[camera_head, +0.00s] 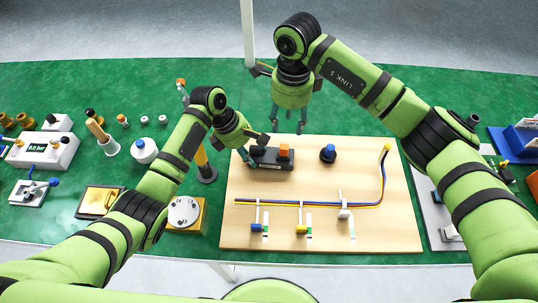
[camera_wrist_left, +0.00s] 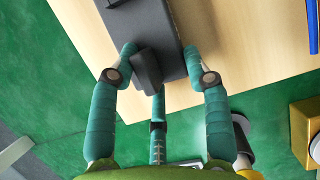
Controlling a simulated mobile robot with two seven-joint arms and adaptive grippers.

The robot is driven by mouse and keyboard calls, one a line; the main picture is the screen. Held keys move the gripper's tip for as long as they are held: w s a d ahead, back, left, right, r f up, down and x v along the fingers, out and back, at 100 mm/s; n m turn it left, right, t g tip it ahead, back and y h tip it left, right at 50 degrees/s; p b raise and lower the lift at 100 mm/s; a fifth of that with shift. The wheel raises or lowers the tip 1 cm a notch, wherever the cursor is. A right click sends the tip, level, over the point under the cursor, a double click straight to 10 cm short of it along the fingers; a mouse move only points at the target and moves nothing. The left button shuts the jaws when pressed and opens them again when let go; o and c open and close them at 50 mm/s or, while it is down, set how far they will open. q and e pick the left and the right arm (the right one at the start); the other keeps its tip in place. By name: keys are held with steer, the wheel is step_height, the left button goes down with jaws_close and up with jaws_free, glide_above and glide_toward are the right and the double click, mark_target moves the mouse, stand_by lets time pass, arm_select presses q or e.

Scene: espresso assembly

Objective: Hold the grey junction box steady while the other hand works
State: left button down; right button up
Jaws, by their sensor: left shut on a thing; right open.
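The dark grey junction box (camera_head: 270,163) lies near the back edge of the wooden board (camera_head: 300,234), with an orange piece and a dark piece on its top. My left gripper (camera_head: 255,157) is shut on the left end of the box. In the left wrist view the teal fingers of the left gripper (camera_wrist_left: 160,56) sit on both sides of the grey box (camera_wrist_left: 149,22). My right gripper (camera_head: 288,122) is open and empty, pointing down behind the box near the board's back edge.
A blue-topped dark knob (camera_head: 328,153) stands right of the box. A bundle of coloured wires (camera_head: 330,204) runs across the board, with several small clips below it. The board's middle is mostly clear.

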mark_target(285, 146)
steer(key=f, duration=1.1)
steer(key=shift+w+a+f, duration=0.15)
steer(key=shift+a, duration=0.05)
jaws_close()
steer(key=shift+o, duration=0.5)
jaws_free()
step_height(285, 146, up, 12)
steer(key=shift+s, duration=0.2)
